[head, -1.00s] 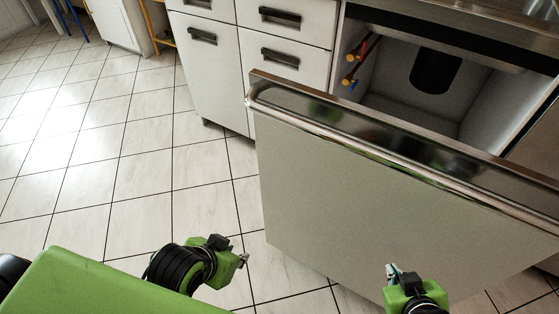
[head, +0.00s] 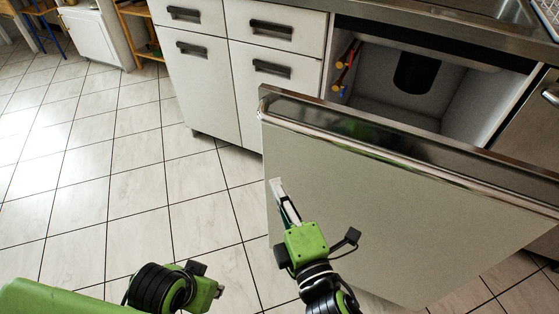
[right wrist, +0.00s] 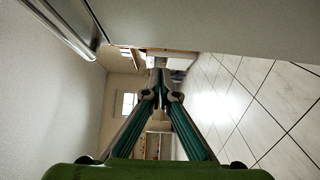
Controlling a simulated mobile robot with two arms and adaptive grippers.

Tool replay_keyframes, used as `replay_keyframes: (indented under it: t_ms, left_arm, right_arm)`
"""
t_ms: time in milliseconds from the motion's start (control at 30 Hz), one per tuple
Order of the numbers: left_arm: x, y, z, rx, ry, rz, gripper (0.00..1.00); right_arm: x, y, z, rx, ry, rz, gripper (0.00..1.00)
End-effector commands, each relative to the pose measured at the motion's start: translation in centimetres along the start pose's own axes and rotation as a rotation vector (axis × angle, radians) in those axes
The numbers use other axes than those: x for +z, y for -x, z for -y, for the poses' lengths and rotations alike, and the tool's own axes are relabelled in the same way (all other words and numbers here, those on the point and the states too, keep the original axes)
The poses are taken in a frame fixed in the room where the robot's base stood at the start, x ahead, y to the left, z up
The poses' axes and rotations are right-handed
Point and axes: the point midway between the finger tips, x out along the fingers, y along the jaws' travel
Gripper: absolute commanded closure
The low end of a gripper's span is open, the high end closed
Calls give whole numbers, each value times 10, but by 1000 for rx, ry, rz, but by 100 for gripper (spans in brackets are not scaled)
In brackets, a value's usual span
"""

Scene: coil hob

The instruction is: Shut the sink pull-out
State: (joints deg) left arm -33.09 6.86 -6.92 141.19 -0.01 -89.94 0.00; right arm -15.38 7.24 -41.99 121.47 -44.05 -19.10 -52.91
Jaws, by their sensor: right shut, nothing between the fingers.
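The sink pull-out is open. Its wide grey front panel (head: 400,215) stands out from the cabinet row, with a chrome handle bar (head: 400,160) along its top. Behind it the compartment under the sink shows a dark cylinder (head: 416,72). My right gripper (head: 278,185) is shut and empty, in front of the panel near its left edge; I cannot tell whether it touches. In the right wrist view its fingers (right wrist: 160,90) meet, with the panel (right wrist: 220,22) and handle bar (right wrist: 62,25) alongside. My left gripper (head: 219,290) is low over the floor; its jaw state is unclear.
White drawers and doors (head: 283,105) with dark handles stand left of the pull-out. A steel appliance with a handle (head: 530,120) is at the right. The tiled floor (head: 130,180) is clear on the left.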

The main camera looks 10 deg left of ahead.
Motion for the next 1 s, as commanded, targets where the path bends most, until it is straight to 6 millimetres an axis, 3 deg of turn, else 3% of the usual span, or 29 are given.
replay_keyframes:
  t_ms: [200, 400, 1000]
  left_arm:
    - [1, 0, 0, 0, 0, -3, 76]
    - [1, -1, 0, 0, 0, -3, 76]
    - [1, -1, 0, 0, 0, -3, 76]
  right_arm:
    - [0, -47, 0, 2, -2, 0, 100]
    - [22, -65, 1, -1, 1, 1, 100]
    - [30, -72, 1, -2, -3, 1, 100]
